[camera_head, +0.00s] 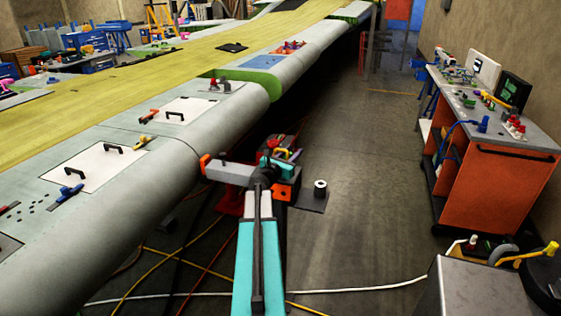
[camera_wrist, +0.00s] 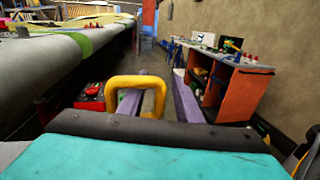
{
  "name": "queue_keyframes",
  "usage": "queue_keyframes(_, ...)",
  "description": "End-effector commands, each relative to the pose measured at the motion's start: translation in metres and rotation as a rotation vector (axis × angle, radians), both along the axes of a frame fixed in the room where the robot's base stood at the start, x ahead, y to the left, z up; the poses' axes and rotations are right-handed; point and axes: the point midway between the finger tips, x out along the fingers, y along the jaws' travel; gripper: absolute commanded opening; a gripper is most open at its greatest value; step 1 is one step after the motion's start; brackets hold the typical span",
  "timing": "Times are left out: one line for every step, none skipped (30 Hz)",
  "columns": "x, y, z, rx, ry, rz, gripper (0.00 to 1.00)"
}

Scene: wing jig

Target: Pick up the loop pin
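A thick yellow loop (camera_wrist: 138,79), likely the loop pin's handle, shows close to my gripper in the wrist view. It is an upside-down U that spans the left purple finger, with one leg outside that finger and one between the fingers. Any shank below is hidden by my gripper's dark palm edge. My gripper (camera_wrist: 161,76) has its two purple fingers apart, and I see nothing clamped between them. In the head view my gripper (camera_head: 291,155) is at mid-picture, right of the wing edge; the loop cannot be made out clearly there.
The grey wing (camera_head: 150,165) runs along the left, with panels and tools on it. An orange workbench (camera_head: 490,190) stands against the right wall. A grey cart (camera_head: 470,290) is at lower right.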

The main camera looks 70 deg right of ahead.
Motion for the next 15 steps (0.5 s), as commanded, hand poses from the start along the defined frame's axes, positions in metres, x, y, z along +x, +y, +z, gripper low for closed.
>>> queue_keyframes(0.0000, 0.0002, -0.0002, 0.000, 0.000, 0.000, 0.32)
queue_keyframes(0.0000, 0.0002, -0.0002, 0.000, 0.000, 0.000, 0.32)
queue_keyframes(0.0001, 0.0003, -0.0002, 0.000, 0.000, 0.000, 0.32)
queue_keyframes(0.0001, 0.0003, -0.0002, 0.000, 0.000, 0.000, 0.32)
queue_keyframes(0.0002, 0.0003, -0.0002, 0.000, 0.000, 0.000, 0.32)
queue_keyframes(0.0002, 0.0003, -0.0002, 0.000, 0.000, 0.000, 0.32)
queue_keyframes(0.0002, 0.0004, -0.0001, 0.000, 0.000, 0.000, 0.32)
queue_keyframes(0.0002, 0.0004, -0.0001, 0.000, 0.000, 0.000, 0.32)
queue_keyframes(0.0002, 0.0004, -0.0001, 0.000, 0.000, 0.000, 0.32)
queue_keyframes(0.0003, 0.0004, -0.0001, 0.000, 0.000, 0.000, 0.32)
queue_keyframes(0.0003, 0.0004, -0.0001, 0.000, 0.000, 0.000, 0.32)
queue_keyframes(0.0003, 0.0004, -0.0001, 0.000, 0.000, 0.000, 0.32)
queue_keyframes(0.0003, 0.0005, -0.0001, 0.000, 0.000, 0.000, 0.27)
queue_keyframes(0.0003, 0.0005, -0.0001, 0.000, 0.000, 0.000, 0.22)
queue_keyframes(0.0004, 0.0005, -0.0001, 0.000, 0.000, 0.000, 0.15)
